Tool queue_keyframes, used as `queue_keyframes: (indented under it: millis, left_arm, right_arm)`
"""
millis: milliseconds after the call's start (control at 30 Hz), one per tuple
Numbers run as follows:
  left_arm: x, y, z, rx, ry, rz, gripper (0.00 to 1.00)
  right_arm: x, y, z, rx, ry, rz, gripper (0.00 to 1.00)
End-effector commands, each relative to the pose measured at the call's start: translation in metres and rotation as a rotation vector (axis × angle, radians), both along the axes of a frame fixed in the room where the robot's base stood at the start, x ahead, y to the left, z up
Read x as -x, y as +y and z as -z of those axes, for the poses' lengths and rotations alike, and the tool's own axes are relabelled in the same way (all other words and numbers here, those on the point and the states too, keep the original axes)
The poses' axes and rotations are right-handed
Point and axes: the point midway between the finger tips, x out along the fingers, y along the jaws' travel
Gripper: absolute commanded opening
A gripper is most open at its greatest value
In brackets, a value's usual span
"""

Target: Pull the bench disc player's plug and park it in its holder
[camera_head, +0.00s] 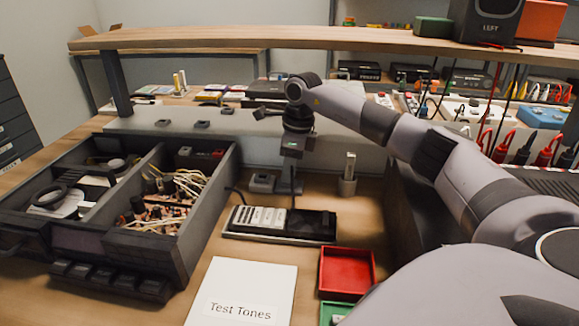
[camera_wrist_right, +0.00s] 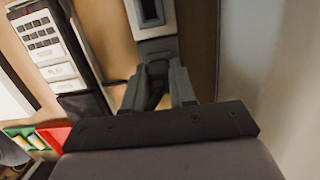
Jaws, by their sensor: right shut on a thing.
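My right gripper (camera_head: 291,165) hangs over the bench, pointing down, in front of the grey socket strip. In the right wrist view its fingers (camera_wrist_right: 157,88) are shut on a small dark plug (camera_wrist_right: 155,72), mostly hidden between them. A dark cord (camera_wrist_right: 117,82) shows beside the fingers. A small grey block (camera_head: 262,183) stands just left of the gripper; it also shows in the right wrist view (camera_wrist_right: 158,47), close to the fingertips. I cannot tell whether the plug touches it. Which box is the disc player is unclear. My left gripper is out of view.
A grey socket strip (camera_head: 225,137) runs behind. A divided drawer box (camera_head: 185,225) with cables stands left. A metal post (camera_head: 348,175) stands right of the gripper.

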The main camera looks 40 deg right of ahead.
Motion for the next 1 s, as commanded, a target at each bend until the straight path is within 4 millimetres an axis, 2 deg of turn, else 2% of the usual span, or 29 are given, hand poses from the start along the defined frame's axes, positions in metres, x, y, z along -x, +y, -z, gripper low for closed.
queue_keyframes:
  millis: [700,733,800,833,1000]
  left_arm:
    - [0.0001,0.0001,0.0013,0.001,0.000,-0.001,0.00]
    - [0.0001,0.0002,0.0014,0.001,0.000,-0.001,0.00]
    - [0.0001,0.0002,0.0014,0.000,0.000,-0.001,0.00]
    - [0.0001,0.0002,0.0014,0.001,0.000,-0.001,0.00]
    - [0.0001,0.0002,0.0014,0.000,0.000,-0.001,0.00]
  right_arm:
    - [0.0000,-0.0001,0.0038,0.000,0.000,0.000,0.00]
    - [0.0000,-0.0001,0.0038,0.000,0.000,0.000,0.28]
    - [0.0000,-0.0001,0.0038,0.000,0.000,0.000,0.51]
    - [0.0000,-0.0001,0.0038,0.000,0.000,0.000,0.55]
    - [0.0000,0.0000,0.0038,0.000,0.000,0.000,0.55]
